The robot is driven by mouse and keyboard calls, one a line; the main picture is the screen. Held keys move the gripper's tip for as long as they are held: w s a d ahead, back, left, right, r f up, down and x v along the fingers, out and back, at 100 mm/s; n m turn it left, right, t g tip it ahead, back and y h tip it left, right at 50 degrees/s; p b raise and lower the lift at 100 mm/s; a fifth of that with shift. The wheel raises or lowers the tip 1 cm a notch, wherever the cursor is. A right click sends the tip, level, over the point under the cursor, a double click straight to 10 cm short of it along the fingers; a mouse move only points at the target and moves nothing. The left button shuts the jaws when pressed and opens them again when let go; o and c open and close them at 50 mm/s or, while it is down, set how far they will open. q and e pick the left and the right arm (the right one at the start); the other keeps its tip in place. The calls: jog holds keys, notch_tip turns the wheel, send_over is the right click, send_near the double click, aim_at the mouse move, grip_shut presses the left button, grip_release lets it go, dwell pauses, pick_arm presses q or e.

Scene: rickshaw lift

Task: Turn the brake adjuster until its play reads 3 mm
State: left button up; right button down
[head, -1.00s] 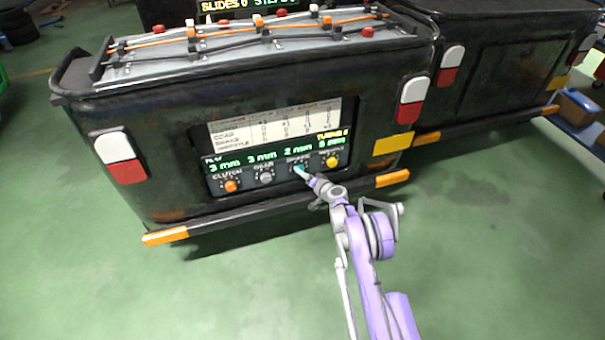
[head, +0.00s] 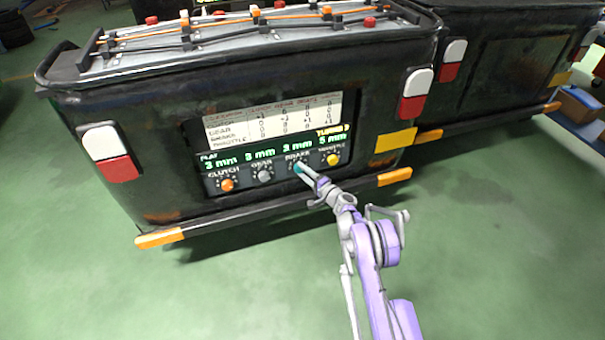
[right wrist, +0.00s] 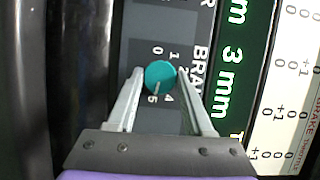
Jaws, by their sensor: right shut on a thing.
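The brake adjuster is a teal knob (right wrist: 160,77) on the dark panel, with a numbered dial round it. Its white mark points near the 5. My right gripper (right wrist: 160,74) is shut on the knob, one finger on each side. In the head view the fingers partly hide the knob (head: 298,168). The green brake readout (right wrist: 232,82) reads 3 mm in the right wrist view. In the head view the same readout (head: 297,147) is small and blurred. My left gripper is not in view.
The orange clutch knob (head: 227,185) and grey gear knob (head: 264,176) sit left of the brake knob, the yellow throttle knob (head: 333,160) right of it. A printed chart (head: 275,120) is above the readouts. An orange bumper strip (head: 394,177) is below right. Green floor (head: 220,300) is clear in front.

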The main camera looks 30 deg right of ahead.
dwell(0.3)
jog(key=shift+c, duration=1.5)
grip_release()
jog(key=s+d+p, duration=0.1)
jog(key=s, duration=0.9)
jog(key=shift+s+d+p, duration=0.3)
jog(key=shift+s+p, duration=0.05)
jog(key=shift+p, duration=0.05)
